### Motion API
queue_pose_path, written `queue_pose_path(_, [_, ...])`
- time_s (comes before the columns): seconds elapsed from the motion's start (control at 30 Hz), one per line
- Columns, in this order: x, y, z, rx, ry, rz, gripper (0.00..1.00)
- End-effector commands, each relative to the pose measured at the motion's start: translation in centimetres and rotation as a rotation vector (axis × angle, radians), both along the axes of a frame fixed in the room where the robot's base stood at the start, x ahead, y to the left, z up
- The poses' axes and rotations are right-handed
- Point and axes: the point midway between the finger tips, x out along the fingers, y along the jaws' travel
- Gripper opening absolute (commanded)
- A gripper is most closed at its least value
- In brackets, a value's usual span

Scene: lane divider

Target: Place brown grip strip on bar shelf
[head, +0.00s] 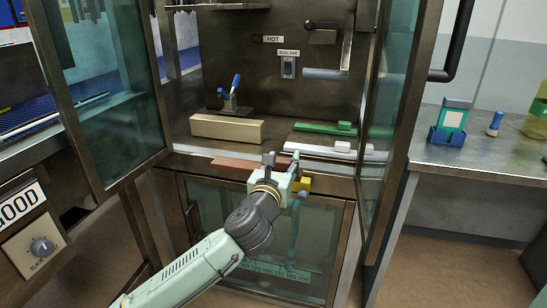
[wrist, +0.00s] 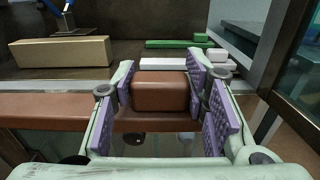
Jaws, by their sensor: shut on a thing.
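The brown grip strip (head: 236,164) is a long reddish-brown bar with a raised block at its right end. In the wrist view, my gripper (wrist: 163,90) is shut on that brown block, and the strip (wrist: 50,106) runs out to the left. In the head view, my gripper (head: 282,164) is at the front edge of the bar shelf (head: 275,142), with the strip along that edge. Whether the strip touches the edge cannot be told. The shelf is a dark metal surface inside an open cabinet.
On the shelf are a tan block (head: 227,129) at left, a green bar (head: 325,128) and a white bar (head: 322,149) at right. A holder with a blue-handled tool (head: 234,97) stands behind. Open glass doors (head: 105,90) flank both sides.

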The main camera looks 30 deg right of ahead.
Motion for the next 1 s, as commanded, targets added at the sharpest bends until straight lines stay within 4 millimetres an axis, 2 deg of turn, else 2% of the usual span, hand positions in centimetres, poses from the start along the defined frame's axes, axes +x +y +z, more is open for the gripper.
queue_pose_path(0.3, [6.0, -5.7, -0.6, 0.000, 0.006, 0.001, 0.08])
queue_pose_path(0.5, [9.6, -8.8, -1.1, 0.000, 0.003, 0.002, 0.08])
queue_pose_path(0.73, [11.1, -10.0, -1.6, -0.001, 0.003, 0.002, 0.08])
queue_pose_path(1.0, [11.1, -10.0, -4.7, 0.000, 0.005, 0.003, 0.08])
